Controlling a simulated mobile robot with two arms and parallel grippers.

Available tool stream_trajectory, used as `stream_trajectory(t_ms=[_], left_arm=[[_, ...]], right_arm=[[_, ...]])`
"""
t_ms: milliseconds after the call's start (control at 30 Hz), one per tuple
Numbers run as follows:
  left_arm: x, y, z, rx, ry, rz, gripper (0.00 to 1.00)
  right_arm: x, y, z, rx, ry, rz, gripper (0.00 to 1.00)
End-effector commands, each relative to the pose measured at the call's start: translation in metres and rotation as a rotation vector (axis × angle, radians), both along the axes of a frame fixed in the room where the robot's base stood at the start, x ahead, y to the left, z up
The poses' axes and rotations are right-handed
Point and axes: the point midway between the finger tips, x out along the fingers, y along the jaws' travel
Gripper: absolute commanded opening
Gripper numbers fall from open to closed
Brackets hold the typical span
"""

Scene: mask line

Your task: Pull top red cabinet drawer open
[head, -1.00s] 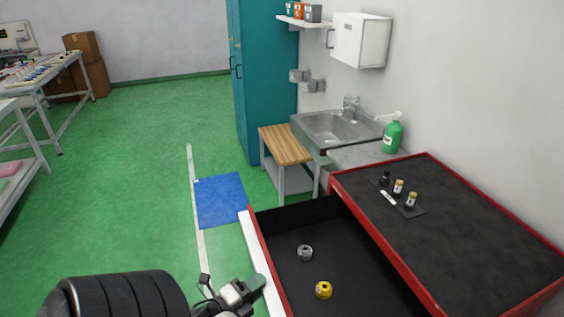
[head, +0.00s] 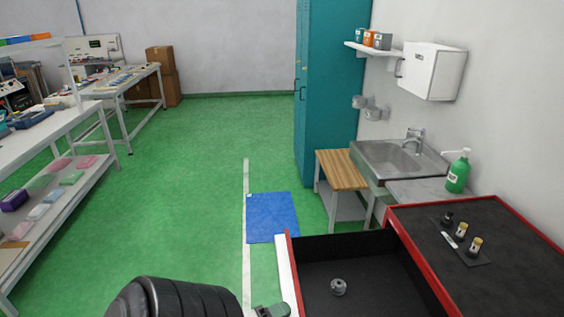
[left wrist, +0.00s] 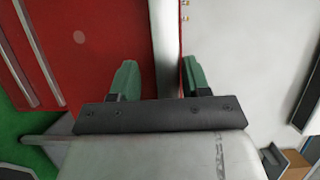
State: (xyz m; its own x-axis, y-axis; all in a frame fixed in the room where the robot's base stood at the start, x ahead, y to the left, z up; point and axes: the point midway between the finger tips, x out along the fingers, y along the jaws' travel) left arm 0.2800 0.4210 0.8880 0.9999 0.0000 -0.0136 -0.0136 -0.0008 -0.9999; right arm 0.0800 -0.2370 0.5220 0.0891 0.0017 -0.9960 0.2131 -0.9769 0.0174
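The top drawer (head: 362,248) of the red cabinet (head: 505,208) stands well open in the head view, its black inside showing, with a pale bar (head: 287,272) along its red front. My left gripper (head: 270,311) is at that bar, low in the picture and partly cut off. In the left wrist view its two green fingers (left wrist: 160,80) stand apart on either side of a pale grey bar (left wrist: 165,40). A narrow gap shows beside the left finger, so the gripper looks open around the bar. My right gripper is not in view.
A grey ring-shaped part (head: 338,287) lies in the drawer. Small bottles (head: 461,230) stand on a mat on the cabinet top. Behind are a wooden-topped stool (head: 342,170) and sink (head: 395,160). Green floor (head: 195,180) is free left of the drawer.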

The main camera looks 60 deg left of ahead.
Motion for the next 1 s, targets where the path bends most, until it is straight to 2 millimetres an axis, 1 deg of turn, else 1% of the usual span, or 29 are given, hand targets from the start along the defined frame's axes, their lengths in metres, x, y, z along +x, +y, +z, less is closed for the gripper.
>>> stream_trajectory(t_ms=[233, 367, 467, 700, 800, 900, 1000], left_arm=[[0.001, 0.001, 0.003, 0.0, -0.008, 0.0, 0.47], [-0.008, 0.002, 0.002, 0.0, -0.008, 0.001, 0.47], [-0.024, 0.001, 0.001, 0.0, -0.006, 0.001, 0.47], [-0.074, 0.001, 0.0, -0.001, -0.004, 0.002, 0.47], [-0.09, 0.001, 0.0, -0.001, -0.004, 0.002, 0.47], [-0.1, 0.001, 0.001, -0.001, -0.004, 0.002, 0.47], [-0.106, 0.001, 0.002, 0.0, -0.006, 0.0, 0.47]], right_arm=[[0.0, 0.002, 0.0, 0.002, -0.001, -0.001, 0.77], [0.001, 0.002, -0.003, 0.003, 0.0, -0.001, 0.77], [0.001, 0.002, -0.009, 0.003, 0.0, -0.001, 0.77], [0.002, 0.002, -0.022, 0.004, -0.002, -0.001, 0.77], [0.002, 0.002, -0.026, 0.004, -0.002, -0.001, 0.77], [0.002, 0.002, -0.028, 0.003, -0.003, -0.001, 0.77], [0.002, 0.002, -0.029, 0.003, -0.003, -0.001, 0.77]])
